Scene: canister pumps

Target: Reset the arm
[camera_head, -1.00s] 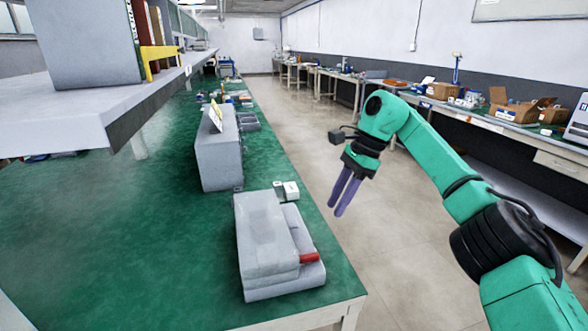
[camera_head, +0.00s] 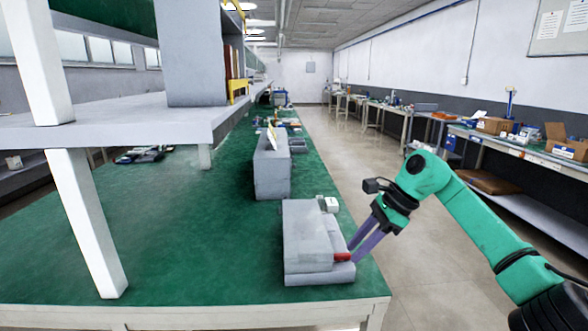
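My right arm comes in from the lower right. Its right gripper (camera_head: 352,254) has two purple fingers pointing down and left, with a narrow gap between them and nothing seen held. The fingertips appear beside the red part (camera_head: 341,257) on the right side of a grey box-like device (camera_head: 308,240) near the front of the green table. I cannot tell whether they touch it. My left arm and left gripper are not in view.
A taller grey box (camera_head: 271,170) stands farther back on the green table (camera_head: 190,240). A small white block (camera_head: 329,204) sits behind the near device. A grey shelf (camera_head: 120,130) with a white post (camera_head: 90,225) overhangs the left. Open floor lies right of the table.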

